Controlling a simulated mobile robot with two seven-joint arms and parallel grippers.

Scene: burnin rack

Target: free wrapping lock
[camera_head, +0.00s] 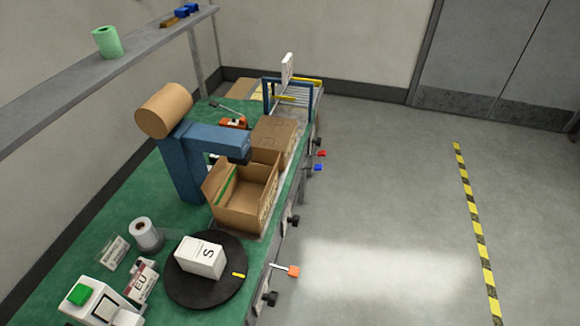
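A black round turntable (200,293) lies on the green bench at the front, with a white box (196,258) marked "S" on it and a yellow mark at its right rim. A lever with an orange end (292,271) sticks out from the bench's right edge beside the turntable. Black knobs (270,298) sit along that edge, and a red knob (322,153) and a blue knob (319,167) are farther back. I cannot tell which of these is the wrapping lock. Neither of my grippers is in view.
An open cardboard box (238,213) stands under a blue arched machine (180,160) with a brown roll. A closed box (274,132) is behind it. Labels, a white roll (146,233) and a green-button device (92,296) lie left. The floor at right is clear.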

